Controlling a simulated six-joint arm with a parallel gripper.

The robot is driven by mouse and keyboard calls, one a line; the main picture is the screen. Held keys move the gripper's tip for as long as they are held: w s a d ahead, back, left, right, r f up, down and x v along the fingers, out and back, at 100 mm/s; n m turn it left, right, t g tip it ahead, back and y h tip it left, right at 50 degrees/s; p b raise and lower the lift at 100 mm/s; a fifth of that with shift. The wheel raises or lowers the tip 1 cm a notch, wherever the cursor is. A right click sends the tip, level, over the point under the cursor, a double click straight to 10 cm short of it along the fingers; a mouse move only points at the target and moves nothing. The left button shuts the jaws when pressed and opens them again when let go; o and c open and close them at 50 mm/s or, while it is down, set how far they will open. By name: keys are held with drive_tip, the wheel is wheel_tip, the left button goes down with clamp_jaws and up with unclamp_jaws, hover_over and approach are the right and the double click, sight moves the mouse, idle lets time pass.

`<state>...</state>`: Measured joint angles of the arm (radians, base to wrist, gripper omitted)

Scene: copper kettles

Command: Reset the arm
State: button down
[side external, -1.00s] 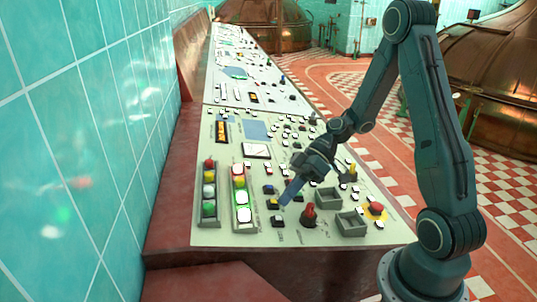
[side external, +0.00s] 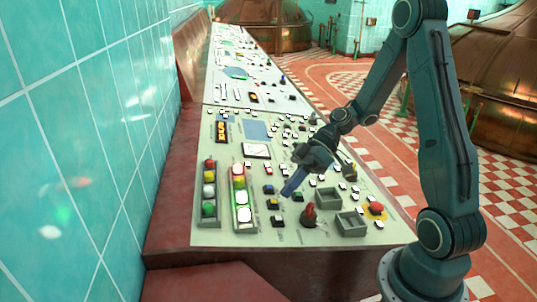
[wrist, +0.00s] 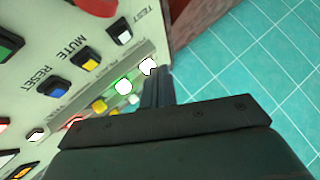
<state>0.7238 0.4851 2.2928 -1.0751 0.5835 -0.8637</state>
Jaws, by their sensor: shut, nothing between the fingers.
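My gripper (side external: 288,192) is shut and empty, with its fingers pointing down over the near part of the sloped control panel. In the wrist view the fingers (wrist: 157,88) show end-on beside a strip of lamps. A blue button (wrist: 56,88) sits by the printed word RESET. A yellow button (wrist: 90,61) is by MUTE and a white one (wrist: 122,33) by TEST. In the side view the blue button (side external: 268,189) is just left of my fingertips, with the yellow button (side external: 273,203) in front of it. The fingers look apart from the buttons.
Two lamp columns (side external: 209,190) (side external: 241,200) stand to the left. A red knob (side external: 309,213), square recessed boxes (side external: 351,223) and a red button on yellow (side external: 376,208) lie to the right. A tiled wall (side external: 80,130) borders the left. Copper kettles (side external: 495,90) stand behind.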

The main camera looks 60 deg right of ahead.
drive_tip(key=s+a+r+m+t+h, duration=0.1)
drive_tip(key=s+r+m+t+h, duration=0.1)
drive_tip(key=s+r+m+h, duration=0.5)
drive_tip(key=s+r+h, duration=0.3)
drive_tip(key=s+r, duration=0.4)
drive_tip(key=shift+a+m+t+h, duration=0.2)
drive_tip(key=shift+m+t+h, duration=0.1)
drive_tip(key=shift+m+t, duration=0.1)
idle(0.4)
